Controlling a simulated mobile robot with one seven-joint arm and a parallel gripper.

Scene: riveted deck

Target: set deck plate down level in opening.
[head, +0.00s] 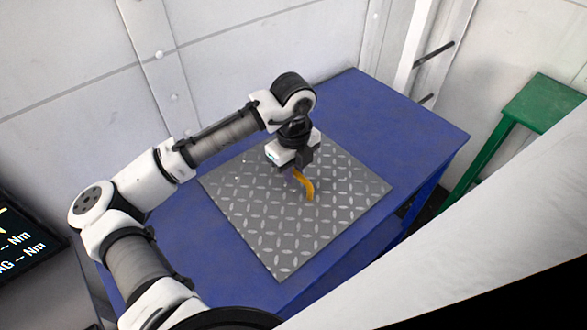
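The deck plate (275,236) is a grey square with a raised diamond tread. It looks flat and roughly level on or just over the blue table (347,102); I cannot tell whether any gap is under it. A curved yellow-orange handle (308,190) stands up near the plate's middle. My gripper (299,170) points down at the handle's upper end, and its fingertips overlap it in this view. Whether the fingers are closed on the handle is too small to tell. No opening shows; the plate or the arm may hide it.
A green stool (545,105) stands right of the table. Pale riveted wall panels (240,50) rise close behind it. A dark screen (20,240) with "Nm" readings is at the left edge. Bare blue tabletop surrounds the plate, with more room at the back right.

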